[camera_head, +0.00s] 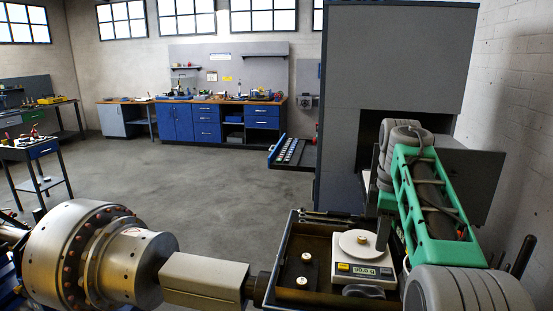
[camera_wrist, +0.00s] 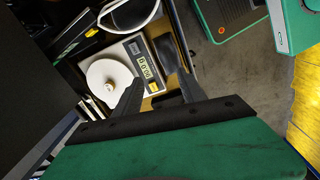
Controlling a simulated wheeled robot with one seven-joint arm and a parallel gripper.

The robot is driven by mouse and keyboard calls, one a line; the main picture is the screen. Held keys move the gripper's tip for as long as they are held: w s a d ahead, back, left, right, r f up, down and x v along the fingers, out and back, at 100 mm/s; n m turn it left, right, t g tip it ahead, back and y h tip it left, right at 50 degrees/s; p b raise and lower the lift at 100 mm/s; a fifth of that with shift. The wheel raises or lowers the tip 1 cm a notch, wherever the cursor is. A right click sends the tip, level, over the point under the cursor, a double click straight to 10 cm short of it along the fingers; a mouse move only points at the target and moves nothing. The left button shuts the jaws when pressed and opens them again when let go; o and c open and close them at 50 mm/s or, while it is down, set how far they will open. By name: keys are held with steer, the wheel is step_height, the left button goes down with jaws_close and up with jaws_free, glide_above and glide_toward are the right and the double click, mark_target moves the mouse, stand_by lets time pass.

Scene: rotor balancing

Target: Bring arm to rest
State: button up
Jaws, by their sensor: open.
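My arm reaches down over a tray on the right of the head view. My gripper (camera_wrist: 158,84) is open, its two dark fingers apart with nothing held between them. In the head view, part of my gripper (camera_head: 384,232) shows beside a digital scale (camera_head: 364,270). The scale also shows in the wrist view (camera_wrist: 139,49), beyond the fingers. A small brass-coloured weight (camera_wrist: 108,86) sits on its round white pan (camera_wrist: 97,72).
The dark-walled tray (camera_head: 283,244) also holds small round weights (camera_head: 306,257). A large metal rotor (camera_head: 95,255) lies at the lower left. A tall grey cabinet (camera_head: 395,60) stands close behind my arm. Open floor (camera_head: 210,185) extends to a blue workbench (camera_head: 215,115).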

steer(key=s+a+f+m+t, duration=0.1)
steer(key=s+a+f+m, duration=0.4)
steer(key=s+f, duration=0.3)
steer(key=s+a+f+m+t, duration=0.2)
steer(key=s+a+f+m, duration=0.3)
steer(key=s, duration=0.9)
step_height(320, 180, down, 3)
steer(key=m, duration=0.3)
steer(key=shift+s+a+f+m, duration=0.15)
steer(key=shift+m, duration=0.15)
stand_by(0.4)
